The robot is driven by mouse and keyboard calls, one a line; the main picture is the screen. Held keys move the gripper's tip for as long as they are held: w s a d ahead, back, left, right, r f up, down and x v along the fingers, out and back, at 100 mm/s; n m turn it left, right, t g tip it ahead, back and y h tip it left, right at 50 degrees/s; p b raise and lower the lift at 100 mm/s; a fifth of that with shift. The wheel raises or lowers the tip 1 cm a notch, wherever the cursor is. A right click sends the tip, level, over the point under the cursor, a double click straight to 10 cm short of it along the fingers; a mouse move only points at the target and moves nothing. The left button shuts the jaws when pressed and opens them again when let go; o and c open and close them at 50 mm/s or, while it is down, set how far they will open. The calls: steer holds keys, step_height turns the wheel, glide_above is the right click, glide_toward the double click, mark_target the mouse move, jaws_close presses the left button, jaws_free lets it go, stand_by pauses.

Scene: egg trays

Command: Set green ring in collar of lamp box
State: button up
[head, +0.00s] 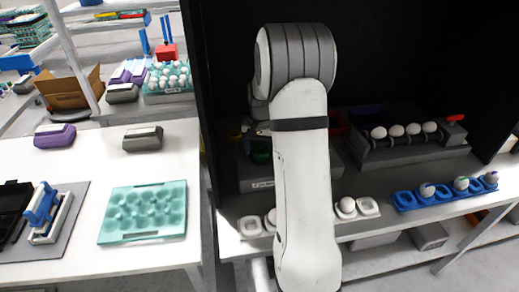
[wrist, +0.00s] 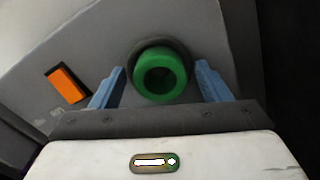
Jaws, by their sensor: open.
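The green ring (wrist: 176,89) shows in the wrist view, lying against the dark round collar (wrist: 178,43) on the grey lamp box (wrist: 100,45). It appears set in the collar, though how deep it sits I cannot tell. My gripper (wrist: 163,82) is open, with one blue finger on each side of the ring and a gap on both sides. In the head view my arm hides the gripper and much of the box. A part of the lamp box (head: 258,185) and a bit of green show left of the arm.
An orange switch (wrist: 67,85) is on the box face, left of the ring. In the head view, an egg roller unit (head: 405,145) stands right of my arm. A white egg holder (head: 368,206) and a blue egg holder (head: 405,201) lie along the front. A teal tray (head: 115,237) lies on the left table.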

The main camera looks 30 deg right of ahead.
step_height(320, 180, up, 12)
steer(key=s+a+r+n+t, duration=0.1)
steer(key=s+a+r+n, duration=0.3)
steer(key=s+a, duration=0.6)
steer(key=s+a+f+n+t, duration=0.1)
steer(key=s+a, duration=0.2)
steer(key=s, duration=0.5)
steer(key=s+a+f+n+t, duration=0.1)
steer(key=s+a+n, duration=0.1)
steer(key=s, duration=0.6)
steer(key=shift+a+f+n+b, duration=0.25)
steer(key=shift+a+n+b, duration=0.05)
steer(key=shift+a, duration=0.3)
